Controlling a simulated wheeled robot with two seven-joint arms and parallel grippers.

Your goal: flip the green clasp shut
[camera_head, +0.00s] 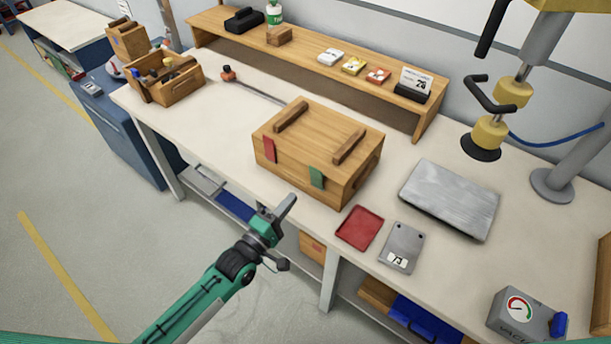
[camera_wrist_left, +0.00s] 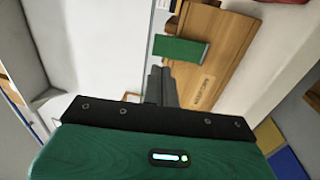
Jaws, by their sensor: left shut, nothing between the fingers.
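The wooden box (camera_head: 318,150) stands on the white workbench with its lid down. The green clasp (camera_head: 317,177) is on its front face, near the right corner. In the left wrist view the green clasp (camera_wrist_left: 181,49) is a flat plate that reaches past the wood's edge, as if it stands out from the face; its exact angle is unclear. A red clasp (camera_head: 269,149) is on the same face, further left. My left gripper (camera_head: 289,204) is shut and empty, in front of the box near the bench's front edge, apart from the clasp. My right gripper is not in view.
A red tray (camera_head: 360,228), a grey plate (camera_head: 402,248) and a metal slab (camera_head: 450,199) lie right of the box. A wooden shelf (camera_head: 310,77) runs behind it. A press-like stand (camera_head: 482,140) is at the right. Bench surface left of the box is mostly clear.

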